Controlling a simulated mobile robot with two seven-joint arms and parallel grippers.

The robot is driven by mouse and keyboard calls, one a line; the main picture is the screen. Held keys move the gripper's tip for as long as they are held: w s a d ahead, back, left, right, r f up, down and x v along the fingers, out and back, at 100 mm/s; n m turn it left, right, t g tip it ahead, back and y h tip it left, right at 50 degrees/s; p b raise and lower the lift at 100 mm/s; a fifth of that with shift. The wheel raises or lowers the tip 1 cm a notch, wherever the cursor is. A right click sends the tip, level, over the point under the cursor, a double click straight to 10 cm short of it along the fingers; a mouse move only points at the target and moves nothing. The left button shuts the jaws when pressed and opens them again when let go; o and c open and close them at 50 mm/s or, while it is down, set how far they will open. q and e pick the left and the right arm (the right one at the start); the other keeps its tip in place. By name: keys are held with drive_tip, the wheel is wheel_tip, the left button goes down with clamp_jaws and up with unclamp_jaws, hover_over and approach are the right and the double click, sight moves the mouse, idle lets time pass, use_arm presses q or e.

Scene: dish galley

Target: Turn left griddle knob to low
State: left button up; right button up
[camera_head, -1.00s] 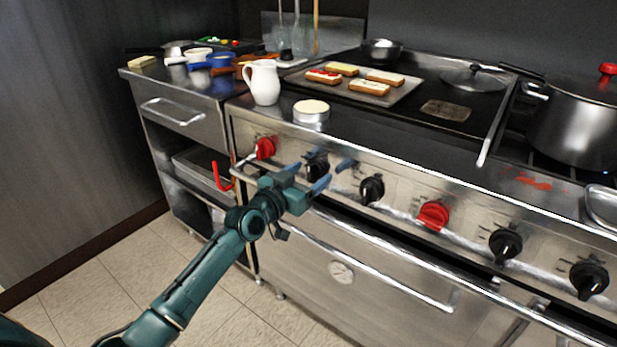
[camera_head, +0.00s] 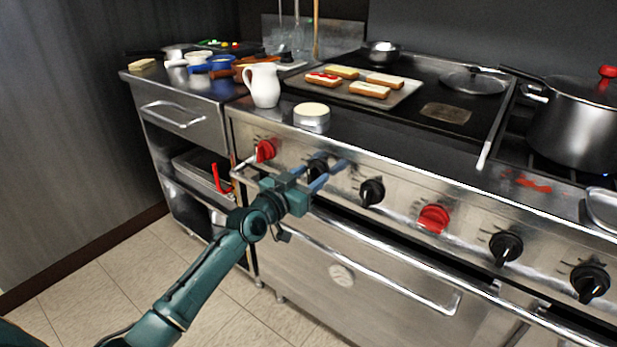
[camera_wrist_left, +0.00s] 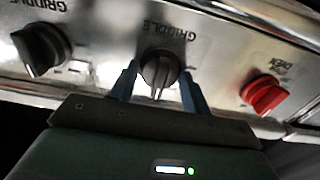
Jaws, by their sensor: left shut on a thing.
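The left griddle knob (camera_head: 317,166) is black and round, on the steel front panel near its left end. It also shows in the middle of the left wrist view (camera_wrist_left: 160,68), by a GRIDDLE label, its grip ridge pointing toward the picture's bottom. My left gripper (camera_head: 326,172) reaches it from the front. Its blue fingers (camera_wrist_left: 160,80) stand on either side of the knob, shut on it. The fingers and gripper body partly hide the knob in the head view. My right gripper is not in view.
A red knob (camera_head: 265,150) sits to the left and another black knob (camera_head: 371,191) to the right. A handrail (camera_head: 380,268) runs below. A white pitcher (camera_head: 262,84) and a round tin (camera_head: 311,117) stand above the panel. A large pot (camera_head: 575,130) is at right.

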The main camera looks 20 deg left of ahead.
use_arm(q)
drive_tip(key=n+p, duration=0.1)
drive_tip(key=n, duration=0.3)
drive_tip(key=shift+n, duration=1.4)
drive_tip(key=o, duration=1)
